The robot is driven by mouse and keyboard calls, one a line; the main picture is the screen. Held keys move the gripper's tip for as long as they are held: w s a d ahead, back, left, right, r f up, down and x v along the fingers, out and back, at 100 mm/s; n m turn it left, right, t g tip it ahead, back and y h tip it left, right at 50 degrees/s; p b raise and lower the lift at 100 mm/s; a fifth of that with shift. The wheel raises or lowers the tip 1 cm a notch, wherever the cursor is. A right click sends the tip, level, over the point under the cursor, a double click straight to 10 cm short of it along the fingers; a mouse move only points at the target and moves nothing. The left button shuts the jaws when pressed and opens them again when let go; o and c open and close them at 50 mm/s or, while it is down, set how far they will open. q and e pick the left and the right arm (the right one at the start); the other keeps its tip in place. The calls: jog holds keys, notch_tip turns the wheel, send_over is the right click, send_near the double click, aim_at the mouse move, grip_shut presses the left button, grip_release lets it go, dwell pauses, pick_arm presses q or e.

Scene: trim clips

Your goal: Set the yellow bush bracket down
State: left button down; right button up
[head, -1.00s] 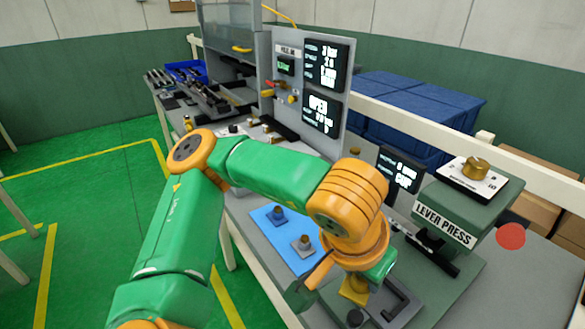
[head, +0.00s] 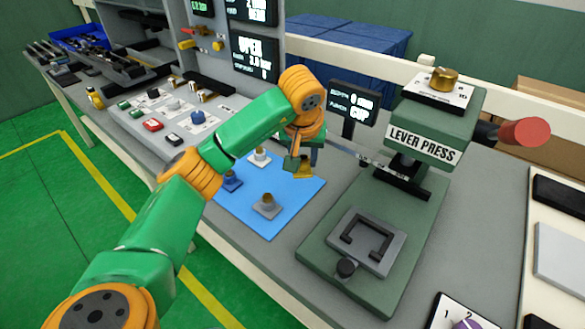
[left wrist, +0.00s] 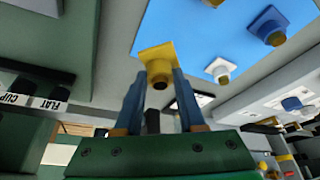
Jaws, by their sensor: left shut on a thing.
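The yellow bush bracket (head: 304,172) is at the far right part of the blue mat (head: 290,215), partly hidden by my left gripper (head: 297,163). In the left wrist view, the yellow bracket (left wrist: 158,54) sits between the two fingers of my left gripper (left wrist: 158,82), which are shut on it. Its square plate overlaps the mat (left wrist: 185,35) in that view; I cannot tell whether it touches the mat. A white bracket (head: 259,157), a blue bracket (head: 231,181) and a grey bracket (head: 267,205) stand on the mat. My right gripper is out of view.
The green lever press (head: 425,145) stands right of the mat, with an empty grey fixture (head: 367,242) on its base. A small display (head: 352,102) stands behind the mat. A control panel with buttons (head: 165,118) lies to the left. The mat's front right is clear.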

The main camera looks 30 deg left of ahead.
pick_arm(q)
jog(key=a+f, duration=0.1)
jog(key=w+f, duration=0.1)
jog(key=a+f, duration=0.1)
jog(key=shift+w+a+f+p, duration=0.3)
jog(key=shift+w, duration=0.05)
notch_tip(320, 180, down, 2)
jog(key=shift+d+f+p, duration=0.15)
jog(key=shift+f+p, duration=0.1)
jog(key=shift+p, duration=0.35)
jog(key=shift+f+b, duration=0.3)
jog(key=shift+f, duration=0.05)
jog(key=c, duration=0.5)
grip_release()
